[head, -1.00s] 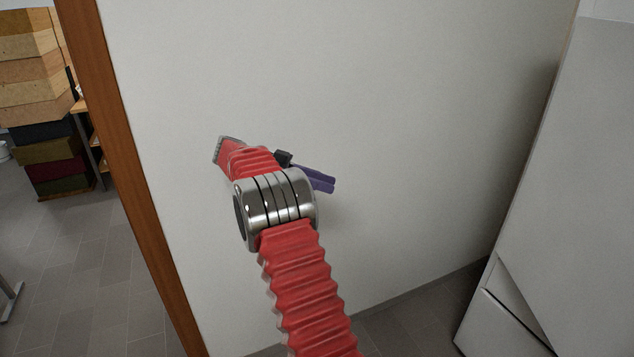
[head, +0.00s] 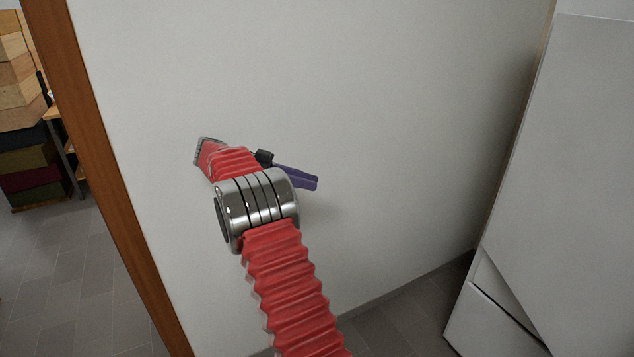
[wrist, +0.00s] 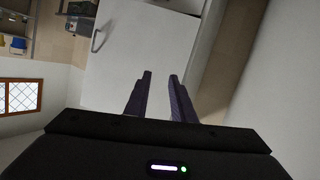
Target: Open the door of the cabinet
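The pale grey-white cabinet (head: 555,180) stands at the right of the head view, with a dark seam low on its side. In the wrist view a white panel (wrist: 135,48), which looks like the cabinet's, lies beyond my fingertips. It carries a grey bar handle (wrist: 103,36) at upper left. I cannot see the handle in the head view. My gripper (head: 318,182) has purple fingers and is in front of the white wall, left of the cabinet. In the wrist view its fingers are apart with nothing between them; the handle is left of and beyond them.
A white wall (head: 350,100) stands close behind my arm, edged at left by a brown wooden post (head: 100,180). Stacked boxes (head: 25,110) stand far left. Grey floor shows between wall and cabinet. The wrist view shows a window (wrist: 20,96) and shelving.

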